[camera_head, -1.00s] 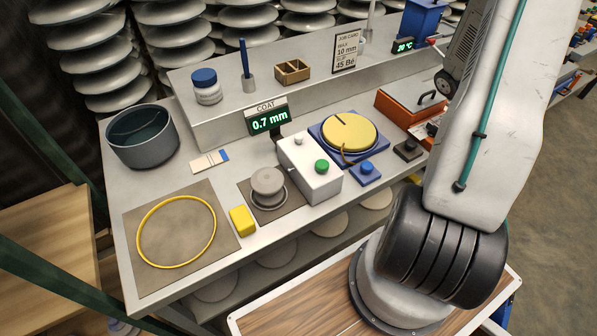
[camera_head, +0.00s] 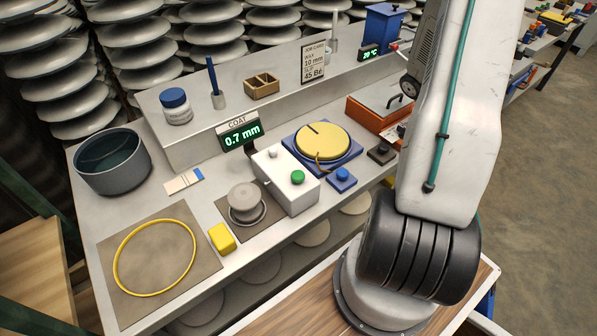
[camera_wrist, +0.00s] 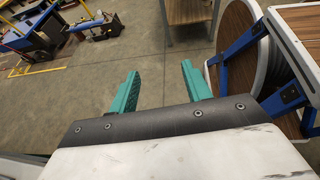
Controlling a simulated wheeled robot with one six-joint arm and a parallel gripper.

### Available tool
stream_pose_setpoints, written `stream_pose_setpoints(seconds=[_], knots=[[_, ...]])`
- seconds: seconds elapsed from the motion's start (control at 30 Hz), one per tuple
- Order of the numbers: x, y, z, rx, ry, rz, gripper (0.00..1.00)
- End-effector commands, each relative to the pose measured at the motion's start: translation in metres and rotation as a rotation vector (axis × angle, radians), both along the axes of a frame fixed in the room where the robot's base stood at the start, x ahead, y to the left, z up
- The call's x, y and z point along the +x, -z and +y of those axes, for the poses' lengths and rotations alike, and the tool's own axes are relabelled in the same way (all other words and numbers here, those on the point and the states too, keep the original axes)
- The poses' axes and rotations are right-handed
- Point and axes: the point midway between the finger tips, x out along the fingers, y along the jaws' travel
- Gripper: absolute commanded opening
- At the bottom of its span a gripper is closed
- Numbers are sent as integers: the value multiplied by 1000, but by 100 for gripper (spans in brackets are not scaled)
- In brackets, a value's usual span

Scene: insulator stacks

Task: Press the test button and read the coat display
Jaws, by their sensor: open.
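The COAT display (camera_head: 239,132) stands on the bench and reads 0.7 mm in green digits. In front of it is a white box with a green button (camera_head: 297,177) on its top and a small pale knob (camera_head: 272,153). A separate blue button (camera_head: 342,174) sits on a blue base to the right of the box. A grey insulator piece (camera_head: 246,200) rests on a brown mat left of the box. My gripper (camera_wrist: 158,85) shows in the wrist view with its two green fingers apart and nothing between them, over bare floor. It is not visible in the head view.
A yellow disc (camera_head: 322,141) lies on a blue base behind the buttons. A yellow block (camera_head: 222,238), a yellow ring (camera_head: 155,257) on a mat, and a grey bowl (camera_head: 112,165) occupy the left. A job card (camera_head: 313,64) stands on the shelf.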

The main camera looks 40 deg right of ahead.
Motion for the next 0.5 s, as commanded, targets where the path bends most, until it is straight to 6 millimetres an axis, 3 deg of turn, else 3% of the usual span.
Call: stream_pose_setpoints(seconds=[0.03, 0.17, 0.5], knots=[[0, 0, 0, 0, 0, 0, 34], [0, 0, 0, 0, 0, 0, 0], [0, 0, 0, 0, 0, 0, 0]])
